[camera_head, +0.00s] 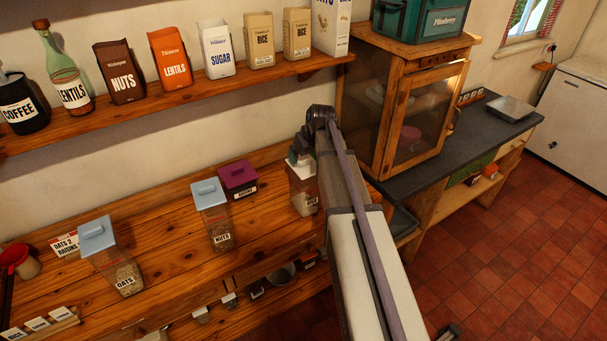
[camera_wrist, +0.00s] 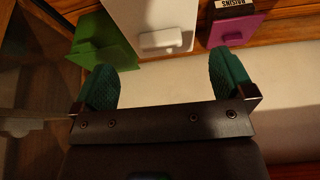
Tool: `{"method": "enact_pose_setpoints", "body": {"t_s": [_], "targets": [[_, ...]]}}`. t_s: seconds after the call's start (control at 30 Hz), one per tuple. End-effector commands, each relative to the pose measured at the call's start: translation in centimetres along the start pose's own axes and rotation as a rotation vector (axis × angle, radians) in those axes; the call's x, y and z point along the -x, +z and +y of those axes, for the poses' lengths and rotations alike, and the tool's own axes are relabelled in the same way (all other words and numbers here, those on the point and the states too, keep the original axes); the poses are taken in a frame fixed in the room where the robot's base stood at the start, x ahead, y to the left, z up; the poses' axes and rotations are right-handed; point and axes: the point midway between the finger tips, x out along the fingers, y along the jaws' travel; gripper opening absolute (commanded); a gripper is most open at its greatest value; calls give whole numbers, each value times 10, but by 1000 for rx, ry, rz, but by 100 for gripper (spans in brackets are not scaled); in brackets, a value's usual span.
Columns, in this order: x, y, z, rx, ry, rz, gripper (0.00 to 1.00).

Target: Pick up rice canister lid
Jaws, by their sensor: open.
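The rice canister (camera_head: 304,203) is a clear box with pale contents and a label, standing on the wooden counter in the head view. Its top is largely hidden there by my gripper (camera_head: 300,158) and arm. In the wrist view a white lid (camera_wrist: 128,22) with a raised white handle (camera_wrist: 160,39) appears just beyond the fingertips. My gripper in the wrist view (camera_wrist: 168,70) has its two green fingers spread wide, with nothing between them. The handle lies roughly in line with the gap, apart from both fingers.
A purple-lidded box (camera_head: 238,176) stands left of the rice canister; its lid (camera_wrist: 236,29) is close by in the wrist view. A green object (camera_wrist: 103,50) is on the other side. Nuts (camera_head: 212,215) and oats (camera_head: 112,255) canisters stand further left. A wooden cabinet (camera_head: 400,110) rises at right.

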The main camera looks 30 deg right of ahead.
Motion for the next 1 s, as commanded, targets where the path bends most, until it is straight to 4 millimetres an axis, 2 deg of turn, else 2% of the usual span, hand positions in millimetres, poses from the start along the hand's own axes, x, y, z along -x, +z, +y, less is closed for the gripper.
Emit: {"method": "enact_pose_setpoints", "body": {"t_s": [0.17,0.4,0.67,1.0], "targets": [[-9,0,0,0,0,0,100],[-56,1,0,0,0,-1,100],[-53,-1,0,-1,0,-1,99],[-53,-1,0,-1,0,-1,69]]}}
